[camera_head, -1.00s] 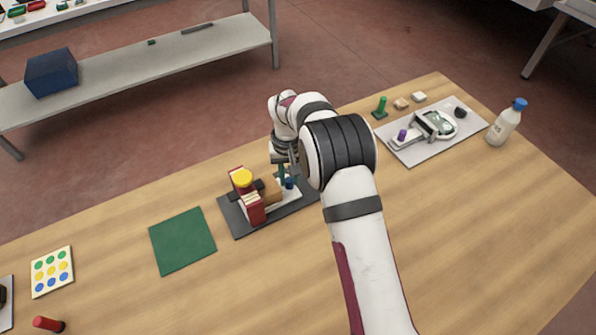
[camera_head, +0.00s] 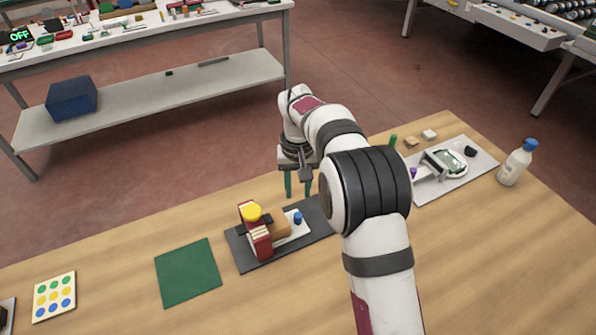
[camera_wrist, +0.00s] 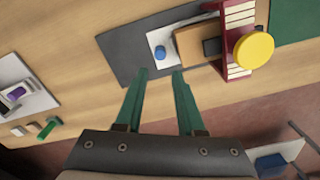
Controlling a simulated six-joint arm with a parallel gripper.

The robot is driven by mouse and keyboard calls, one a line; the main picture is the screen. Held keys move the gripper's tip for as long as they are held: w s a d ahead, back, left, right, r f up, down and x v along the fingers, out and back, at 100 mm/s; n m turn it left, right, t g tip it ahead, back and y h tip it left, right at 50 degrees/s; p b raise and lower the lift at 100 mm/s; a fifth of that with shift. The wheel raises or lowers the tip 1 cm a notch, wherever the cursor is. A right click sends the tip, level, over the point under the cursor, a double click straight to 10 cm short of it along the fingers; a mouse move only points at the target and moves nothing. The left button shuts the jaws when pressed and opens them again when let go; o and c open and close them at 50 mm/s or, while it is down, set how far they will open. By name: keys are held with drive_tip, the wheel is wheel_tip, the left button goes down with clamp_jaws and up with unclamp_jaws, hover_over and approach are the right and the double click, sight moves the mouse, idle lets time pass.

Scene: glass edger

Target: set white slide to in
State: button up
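The white slide (camera_head: 291,232) lies on a dark grey base (camera_head: 246,257), with a blue knob (camera_head: 298,217) upright near its right end. It shows in the wrist view (camera_wrist: 157,38) too. A tan block (camera_head: 281,228) sits between the knob and a red frame (camera_head: 261,240) topped by a yellow disc (camera_head: 252,212). The slide's far end is hidden there. My gripper (camera_head: 298,194) is above and behind the knob, apart from it. In the wrist view its green fingers (camera_wrist: 160,73) are spread with nothing between them.
A green mat (camera_head: 187,272) and a coloured-dot board (camera_head: 54,297) lie to the left. To the right are a light tray (camera_head: 482,161) with a device and a white bottle (camera_head: 516,165). A shelf rack (camera_head: 240,68) stands behind the table.

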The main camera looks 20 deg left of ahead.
wheel_tip(320, 180, up, 6)
drive_tip(key=r, duration=0.1)
hover_over(298, 215)
drive_tip(key=shift+f, duration=0.25)
drive_tip(key=shift+o, duration=1.4)
drive_tip(key=n, duration=0.6)
drive_tip(key=shift+n, duration=0.4)
wheel_tip(298, 215, down, 16)
drive_tip(key=n, duration=1.1)
clamp_jaws()
